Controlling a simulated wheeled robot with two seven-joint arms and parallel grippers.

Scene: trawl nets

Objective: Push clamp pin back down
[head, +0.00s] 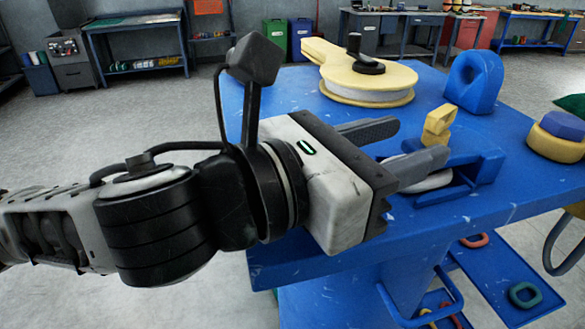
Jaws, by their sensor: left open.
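A blue clamp (485,165) is on the blue workbench, with a yellow angled piece (440,119) standing up at its back that looks like the clamp pin. A white rounded part (430,183) lies in the clamp, partly hidden by my gripper. My left gripper (423,139) reaches in from the left, its two grey fingers spread apart and nothing held between them. The yellow piece stands just beyond the fingertips; I cannot tell whether they touch it. The lower part of the pin is hidden behind the near finger. My right gripper is not in view.
On the blue workbench (300,85) are a yellow reel with a black knob (365,75), a blue ring block (474,82) and a yellow-blue round piece (558,135). A lower blue tray (515,285) holds coloured rings. Side tables stand far behind.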

